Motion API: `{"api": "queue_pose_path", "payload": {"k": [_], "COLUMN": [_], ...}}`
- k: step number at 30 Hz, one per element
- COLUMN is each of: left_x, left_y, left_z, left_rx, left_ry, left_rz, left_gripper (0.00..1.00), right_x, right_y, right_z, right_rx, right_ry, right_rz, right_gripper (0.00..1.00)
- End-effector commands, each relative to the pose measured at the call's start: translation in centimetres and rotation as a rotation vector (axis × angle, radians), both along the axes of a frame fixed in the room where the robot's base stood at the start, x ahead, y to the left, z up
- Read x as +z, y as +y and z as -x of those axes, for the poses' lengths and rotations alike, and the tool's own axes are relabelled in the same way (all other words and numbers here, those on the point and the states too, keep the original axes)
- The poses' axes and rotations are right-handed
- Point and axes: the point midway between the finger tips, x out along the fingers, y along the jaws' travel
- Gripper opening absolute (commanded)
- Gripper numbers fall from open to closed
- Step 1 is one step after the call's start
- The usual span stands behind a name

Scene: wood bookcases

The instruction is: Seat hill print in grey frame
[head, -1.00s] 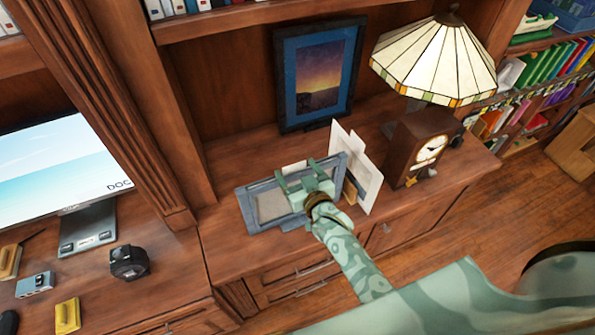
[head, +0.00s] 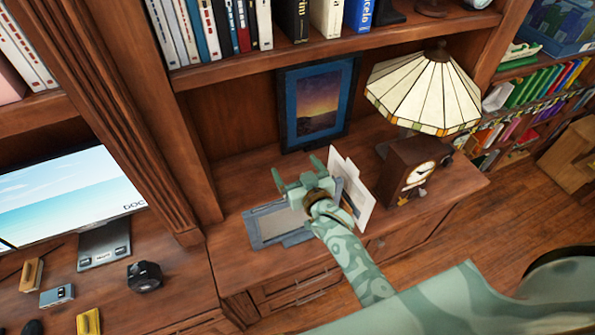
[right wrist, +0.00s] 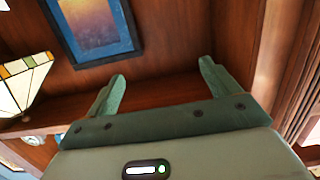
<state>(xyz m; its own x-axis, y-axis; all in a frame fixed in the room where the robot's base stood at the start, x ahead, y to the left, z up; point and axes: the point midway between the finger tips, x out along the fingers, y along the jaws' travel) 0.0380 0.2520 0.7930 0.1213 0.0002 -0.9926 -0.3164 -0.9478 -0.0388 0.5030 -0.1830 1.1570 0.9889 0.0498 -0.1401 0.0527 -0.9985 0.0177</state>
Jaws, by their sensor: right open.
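The grey frame (head: 255,236) lies on the cabinet top, partly hidden behind my right gripper and forearm. Its visible opening looks plain grey; I cannot tell whether a print is in it. White cards (head: 362,192) stand upright just right of the gripper; no hill picture can be made out on them. My right gripper (head: 296,171) is open and empty above the frame's far right part, fingers pointing toward the back panel. In the right wrist view its two fingers (right wrist: 162,73) stand wide apart with nothing between them. My left gripper is out of view.
A blue-matted sunset picture (head: 318,102) in a dark frame leans at the back. A wooden clock (head: 407,168) and a stained-glass lamp (head: 424,92) stand to the right. A bookshelf (head: 270,62) overhangs behind. A monitor (head: 70,195) stands left, beyond a wooden pillar.

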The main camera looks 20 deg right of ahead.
Motion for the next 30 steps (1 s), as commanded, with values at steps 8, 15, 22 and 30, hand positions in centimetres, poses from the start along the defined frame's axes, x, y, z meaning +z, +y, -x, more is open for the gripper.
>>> {"api": "queue_pose_path", "payload": {"k": [8, 15, 22, 30], "left_x": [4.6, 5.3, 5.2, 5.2], "left_y": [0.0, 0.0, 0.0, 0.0], "left_z": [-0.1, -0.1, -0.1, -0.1], "left_rx": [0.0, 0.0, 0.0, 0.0], "left_ry": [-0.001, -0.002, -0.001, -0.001], "left_rz": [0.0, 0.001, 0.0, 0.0], "left_gripper": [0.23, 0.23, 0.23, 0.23], "right_x": [5.5, 6.6, 6.5, 6.5], "right_y": [0.3, 0.2, 0.1, 0.0], "right_z": [0.2, 0.1, 0.0, 0.0], "right_rx": [0.002, 0.002, 0.001, 0.0], "right_ry": [0.003, 0.001, 0.001, 0.0], "right_rz": [-0.005, -0.002, -0.001, 0.001], "right_gripper": [0.88, 0.88, 0.88, 0.88]}}
